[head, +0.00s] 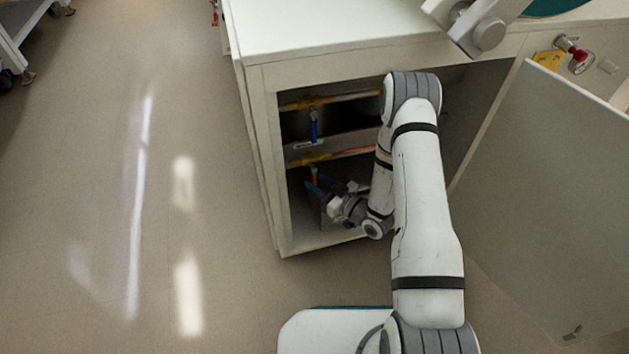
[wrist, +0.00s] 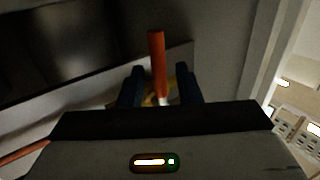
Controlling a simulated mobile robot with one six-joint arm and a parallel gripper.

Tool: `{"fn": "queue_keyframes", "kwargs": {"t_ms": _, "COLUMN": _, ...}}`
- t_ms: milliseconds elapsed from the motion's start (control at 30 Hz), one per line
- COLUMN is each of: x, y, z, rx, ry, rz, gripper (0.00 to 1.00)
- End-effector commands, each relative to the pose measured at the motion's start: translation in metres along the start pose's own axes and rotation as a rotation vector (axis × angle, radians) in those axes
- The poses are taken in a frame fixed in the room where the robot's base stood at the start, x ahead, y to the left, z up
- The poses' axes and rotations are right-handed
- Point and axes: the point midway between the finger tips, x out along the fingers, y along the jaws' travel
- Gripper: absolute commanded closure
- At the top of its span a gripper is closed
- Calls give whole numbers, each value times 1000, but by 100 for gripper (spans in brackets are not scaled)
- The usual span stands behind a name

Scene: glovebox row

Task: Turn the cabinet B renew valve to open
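Inside the open cabinet, a lower valve has an orange lever (head: 314,173) on a yellow body (head: 311,160). An upper valve has a blue lever (head: 313,130) that hangs down. I cannot read a label naming either valve. My gripper (head: 318,188) is inside the lower part of the cabinet, at the orange lever. In the wrist view the orange lever (wrist: 157,55) stands between the two dark blue fingers of my gripper (wrist: 160,78), with a gap on both sides. The gripper is open. The lower end of the lever and the valve body are partly hidden behind the gripper.
The cabinet (head: 262,150) has a left side wall close to my gripper. Its door (head: 550,190) stands open at the right. Pipes (head: 345,98) cross the inside. A red valve (head: 578,55) sits on the front at upper right. The floor (head: 110,200) at left is clear.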

Motion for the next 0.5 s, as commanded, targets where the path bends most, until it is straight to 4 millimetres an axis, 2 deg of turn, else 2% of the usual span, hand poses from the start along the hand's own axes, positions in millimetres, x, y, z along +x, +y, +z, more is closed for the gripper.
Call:
{"fn": "queue_keyframes", "kwargs": {"t_ms": 167, "x": 14, "y": 0, "z": 0, "rx": 0, "ry": 1, "rz": 1, "gripper": 69}}
{"fn": "queue_keyframes", "kwargs": {"t_ms": 433, "x": 16, "y": 1, "z": 0, "rx": 1, "ry": 0, "rz": 3, "gripper": 69}}
{"fn": "queue_keyframes", "kwargs": {"t_ms": 500, "x": 15, "y": 1, "z": 0, "rx": 1, "ry": 0, "rz": 3, "gripper": 74}}
